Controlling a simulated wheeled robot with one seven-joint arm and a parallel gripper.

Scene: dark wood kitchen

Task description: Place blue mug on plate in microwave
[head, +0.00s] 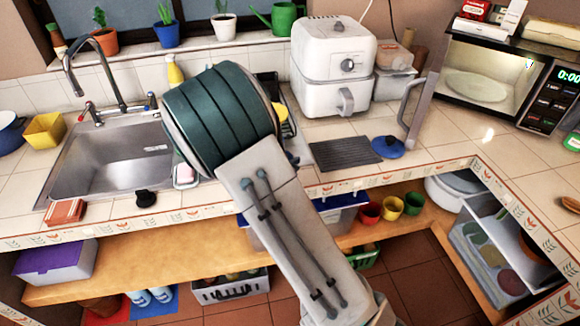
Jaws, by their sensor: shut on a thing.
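The microwave (544,98) stands at the upper right with its door (419,105) swung open towards the left. Its inside is lit, and a pale round plate (477,84) lies in it with nothing seen on it. My arm rises through the middle of the picture, over the counter by the sink. My gripper is not seen; my arm's large wrist part hides what lies behind it. I cannot make out a blue mug anywhere.
A white air fryer (332,66) stands left of the microwave door. A dark ridged mat (343,152) and a blue lid (388,147) lie on the counter before it. The sink (112,158) is at left. Red, yellow and green cups (413,203) stand on the lower shelf.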

